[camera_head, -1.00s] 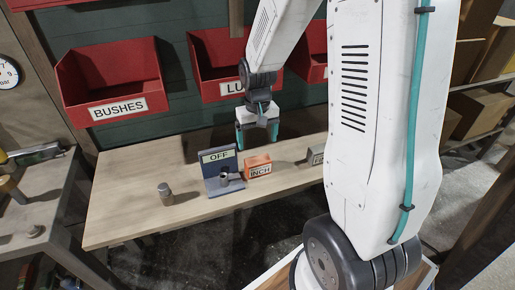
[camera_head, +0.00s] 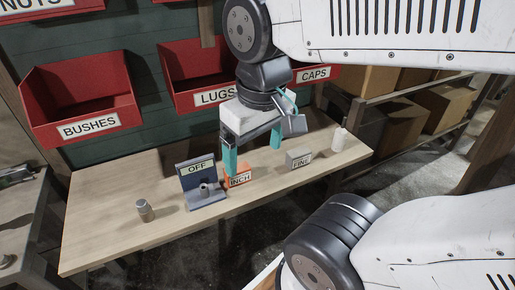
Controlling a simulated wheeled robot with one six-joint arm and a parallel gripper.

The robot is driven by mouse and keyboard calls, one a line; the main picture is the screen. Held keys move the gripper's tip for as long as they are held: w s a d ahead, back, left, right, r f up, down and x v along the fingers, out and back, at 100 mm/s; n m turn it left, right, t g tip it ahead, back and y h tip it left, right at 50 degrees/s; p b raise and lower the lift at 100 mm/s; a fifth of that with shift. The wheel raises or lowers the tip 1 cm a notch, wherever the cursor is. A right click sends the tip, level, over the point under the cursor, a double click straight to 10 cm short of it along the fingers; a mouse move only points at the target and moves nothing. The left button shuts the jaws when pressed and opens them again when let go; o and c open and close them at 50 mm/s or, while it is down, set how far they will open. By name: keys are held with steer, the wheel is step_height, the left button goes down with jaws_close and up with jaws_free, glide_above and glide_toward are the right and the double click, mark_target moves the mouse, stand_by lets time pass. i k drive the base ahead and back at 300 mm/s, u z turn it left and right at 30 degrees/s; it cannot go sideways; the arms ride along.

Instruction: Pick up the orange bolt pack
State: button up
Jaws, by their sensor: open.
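The orange bolt pack (camera_head: 241,180) is a small orange block with a white label reading "INCH". It stands on the wooden bench, just right of the grey "OFF" stand. My gripper (camera_head: 253,161) is open and empty, its two teal fingers pointing down. It is above and slightly behind the pack in this view. The left finger overlaps the top left of the pack; I cannot tell whether it touches. The right finger is to the upper right of the pack, above bare bench. The pack's back is partly hidden by the left finger.
The "OFF" stand (camera_head: 202,186) is close on the pack's left. A grey "FINE" block (camera_head: 298,158) is to the right, with a pale cylinder (camera_head: 339,139) beyond. A metal cylinder (camera_head: 145,210) stands at left. Red bins (camera_head: 82,92) hang behind the bench (camera_head: 105,233).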

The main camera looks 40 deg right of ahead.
mark_target(244, 175)
steer(key=z, duration=2.9)
steer(key=k, duration=1)
steer(key=u, duration=1.25)
